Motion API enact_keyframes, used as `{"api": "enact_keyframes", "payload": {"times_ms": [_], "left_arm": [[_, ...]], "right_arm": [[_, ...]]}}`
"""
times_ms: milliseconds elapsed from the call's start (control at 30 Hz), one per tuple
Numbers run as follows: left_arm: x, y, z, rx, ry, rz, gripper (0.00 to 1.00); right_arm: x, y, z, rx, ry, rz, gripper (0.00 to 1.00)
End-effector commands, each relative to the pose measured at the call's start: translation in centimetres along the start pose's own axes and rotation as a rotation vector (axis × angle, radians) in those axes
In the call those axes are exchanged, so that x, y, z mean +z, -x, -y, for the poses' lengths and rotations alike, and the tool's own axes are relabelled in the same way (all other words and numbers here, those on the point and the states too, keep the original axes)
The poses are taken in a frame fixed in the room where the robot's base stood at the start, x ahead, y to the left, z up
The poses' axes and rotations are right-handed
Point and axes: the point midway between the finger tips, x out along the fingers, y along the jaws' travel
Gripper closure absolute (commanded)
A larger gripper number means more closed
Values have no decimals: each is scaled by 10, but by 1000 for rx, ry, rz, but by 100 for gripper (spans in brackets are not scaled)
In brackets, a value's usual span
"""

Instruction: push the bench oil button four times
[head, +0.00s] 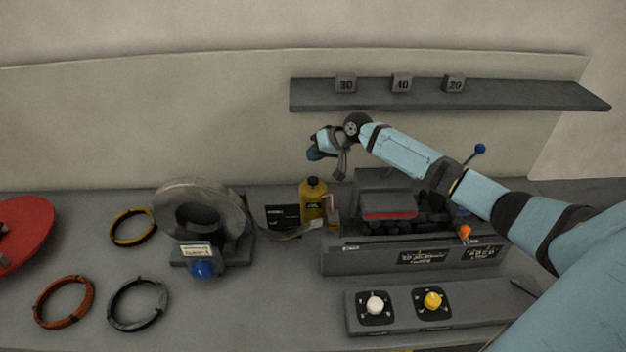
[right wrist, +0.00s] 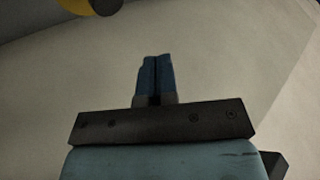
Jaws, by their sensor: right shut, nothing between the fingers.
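A yellow oil bottle (head: 313,200) with a dark cap stands on the bench near the back wall. A part of a yellow thing with a dark round end, probably this bottle, shows at the top edge of the right wrist view (right wrist: 88,6). My right gripper (head: 313,154) is above the bottle, apart from its cap. Its blue fingers are together and empty in the right wrist view (right wrist: 155,60). I cannot tell which part is labelled the oil button. My left gripper is not in view.
A grey ring machine (head: 187,203) with a blue knob stands left of the bottle. Coils (head: 64,303) and a red disc (head: 22,230) lie further left. A dark machine (head: 388,205) stands right of the bottle, under my right arm. A shelf (head: 520,96) hangs above.

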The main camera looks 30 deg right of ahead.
Motion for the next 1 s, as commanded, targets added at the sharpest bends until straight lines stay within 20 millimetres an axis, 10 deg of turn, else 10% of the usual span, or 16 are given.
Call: {"api": "enact_keyframes", "payload": {"times_ms": [233, 467, 1000], "left_arm": [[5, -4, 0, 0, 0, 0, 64], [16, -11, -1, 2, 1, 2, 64], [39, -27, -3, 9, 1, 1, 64]], "right_arm": [[-6, -5, -5, 79, 197, -82, 100], [-27, -5, -1, 298, 767, -291, 100], [-33, 22, 104, 907, 2236, -682, 100]]}}
